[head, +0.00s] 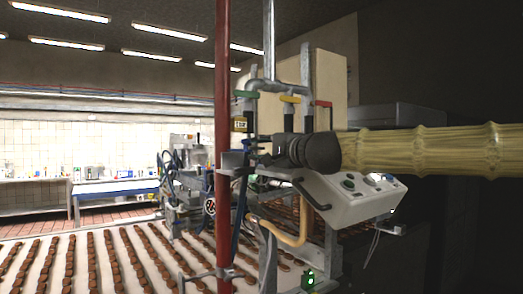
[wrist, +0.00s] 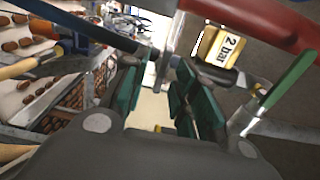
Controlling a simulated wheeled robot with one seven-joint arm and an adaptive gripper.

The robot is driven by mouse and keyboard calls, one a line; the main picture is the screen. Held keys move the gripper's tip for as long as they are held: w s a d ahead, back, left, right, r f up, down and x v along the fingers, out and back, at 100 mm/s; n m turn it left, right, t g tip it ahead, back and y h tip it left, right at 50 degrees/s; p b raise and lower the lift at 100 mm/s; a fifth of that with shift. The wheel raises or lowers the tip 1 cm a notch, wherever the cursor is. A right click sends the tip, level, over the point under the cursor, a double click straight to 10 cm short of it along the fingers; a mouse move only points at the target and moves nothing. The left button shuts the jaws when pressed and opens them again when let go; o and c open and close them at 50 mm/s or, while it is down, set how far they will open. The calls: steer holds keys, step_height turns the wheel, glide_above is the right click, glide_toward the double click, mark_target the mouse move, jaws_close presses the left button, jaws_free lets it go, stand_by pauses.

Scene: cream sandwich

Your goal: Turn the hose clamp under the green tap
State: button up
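The green tap (head: 245,94) is the left one of a row of taps on grey pipes in the head view. Its green handle (wrist: 290,76) is at the right in the wrist view. My gripper (head: 258,150) is just below this tap. In the wrist view my gripper (wrist: 156,95) has its two dark green fingers apart, with a pale gap between them. A dark blue hose (wrist: 85,27) runs to a metal fitting (wrist: 167,55) just beyond the fingertips. I cannot clearly make out the hose clamp or tell whether a finger touches it.
A yellow "2 bar" tag (wrist: 220,48) hangs close to the fingers. A red upright pipe (head: 223,190) stands beside my gripper. A yellow tap (head: 290,99) and a red tap (head: 323,104) are to the right. A white control box (head: 350,200) is below. Biscuit rows cover the conveyor (head: 80,285).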

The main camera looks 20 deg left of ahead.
steer(key=shift+s, duration=0.1)
steer(key=v, duration=1.2)
steer(key=shift+d, duration=0.1)
